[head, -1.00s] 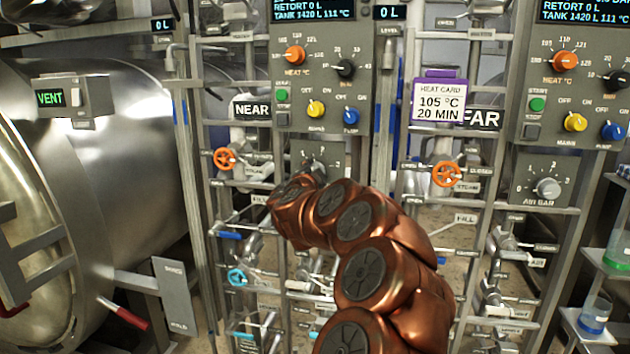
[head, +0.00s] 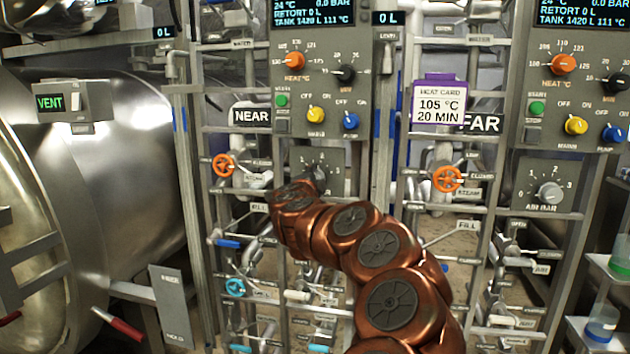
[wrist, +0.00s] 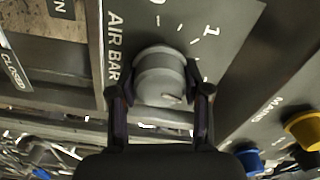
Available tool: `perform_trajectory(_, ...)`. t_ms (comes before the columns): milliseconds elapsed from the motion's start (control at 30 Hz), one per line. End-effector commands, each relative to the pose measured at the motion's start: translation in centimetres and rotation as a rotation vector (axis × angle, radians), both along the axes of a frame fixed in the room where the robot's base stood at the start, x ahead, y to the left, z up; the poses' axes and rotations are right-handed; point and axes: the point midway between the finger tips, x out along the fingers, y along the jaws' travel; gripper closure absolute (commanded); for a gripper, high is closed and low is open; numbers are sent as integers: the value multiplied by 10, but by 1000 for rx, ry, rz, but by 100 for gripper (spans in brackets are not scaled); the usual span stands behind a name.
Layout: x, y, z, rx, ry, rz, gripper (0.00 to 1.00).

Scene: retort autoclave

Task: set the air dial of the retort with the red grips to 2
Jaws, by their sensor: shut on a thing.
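The grey air dial (wrist: 160,75) of the near panel sits beside the "AIR BAR" lettering in the wrist view. My gripper (wrist: 160,84) is shut on this dial, with one dark finger on each side. A pale mark shows on the knob's face, but I cannot tell which number it points to. In the head view the dial's plate (head: 334,158) shows its upper scale marks, while my arm covers its lower part. The retort (head: 110,160) at the left has a lever with a red grip (head: 124,327).
Above the near dial are an orange heat knob (head: 295,60), a yellow knob (head: 316,115) and a blue knob (head: 350,121). The far panel has its own air dial (head: 549,194). Orange valve wheels (head: 223,165) and pipes crowd both sides. A heat card (head: 438,102) hangs between the panels.

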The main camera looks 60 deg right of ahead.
Motion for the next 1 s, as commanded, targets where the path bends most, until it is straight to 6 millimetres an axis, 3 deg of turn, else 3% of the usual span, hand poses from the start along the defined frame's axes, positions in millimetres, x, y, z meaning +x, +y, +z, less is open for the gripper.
perform_trajectory(167, 0, 0, -2, 3, 1, -1, 87)
perform_trajectory(200, 0, 0, -2, 3, 1, -1, 48)
perform_trajectory(400, 0, 0, -1, 1, 2, -1, 27)
perform_trajectory(767, -1, 1, 0, 1, 1, 0, 27)
perform_trajectory(1000, -7, 18, 1, 0, 0, 2, 27)
